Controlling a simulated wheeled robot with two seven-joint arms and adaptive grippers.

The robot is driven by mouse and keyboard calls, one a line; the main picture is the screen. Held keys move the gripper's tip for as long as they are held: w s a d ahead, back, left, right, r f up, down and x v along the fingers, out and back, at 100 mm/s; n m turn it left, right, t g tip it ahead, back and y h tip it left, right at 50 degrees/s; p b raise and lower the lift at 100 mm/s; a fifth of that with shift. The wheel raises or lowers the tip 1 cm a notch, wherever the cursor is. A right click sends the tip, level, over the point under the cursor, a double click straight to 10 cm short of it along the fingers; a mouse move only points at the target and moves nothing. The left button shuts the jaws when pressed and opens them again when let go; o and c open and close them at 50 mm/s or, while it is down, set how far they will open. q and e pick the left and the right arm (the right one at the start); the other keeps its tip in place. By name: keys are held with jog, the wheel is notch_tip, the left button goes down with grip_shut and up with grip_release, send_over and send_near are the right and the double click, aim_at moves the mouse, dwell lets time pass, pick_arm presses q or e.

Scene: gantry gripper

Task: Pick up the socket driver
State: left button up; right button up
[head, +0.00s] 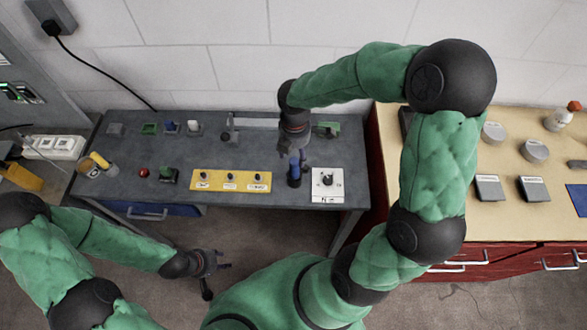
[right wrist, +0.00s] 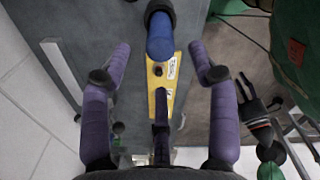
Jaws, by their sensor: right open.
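The socket driver, with a blue handle (head: 294,168), stands upright on the grey workbench between the yellow panel and the white switch plate. My right gripper (head: 292,148) is just above and behind it in the head view, partly covering its top. In the right wrist view the blue handle (right wrist: 160,38) lies beyond the spread purple fingers of my right gripper (right wrist: 160,65). The fingers are open and hold nothing. My left gripper (head: 212,272) hangs low in front of the bench, with its fingers apart and empty.
A yellow panel (head: 231,181) with several knobs and a white switch plate (head: 326,186) flank the driver. A wooden-topped red cabinet (head: 520,215) stands to the right.

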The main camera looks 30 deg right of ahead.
aim_at(294, 161)
jog(key=shift+w+f, duration=0.15)
jog(key=shift+f, duration=0.6)
jog(key=shift+f+b, duration=0.45)
jog(key=shift+f, duration=2.15)
jog(key=shift+c, duration=0.3)
grip_shut()
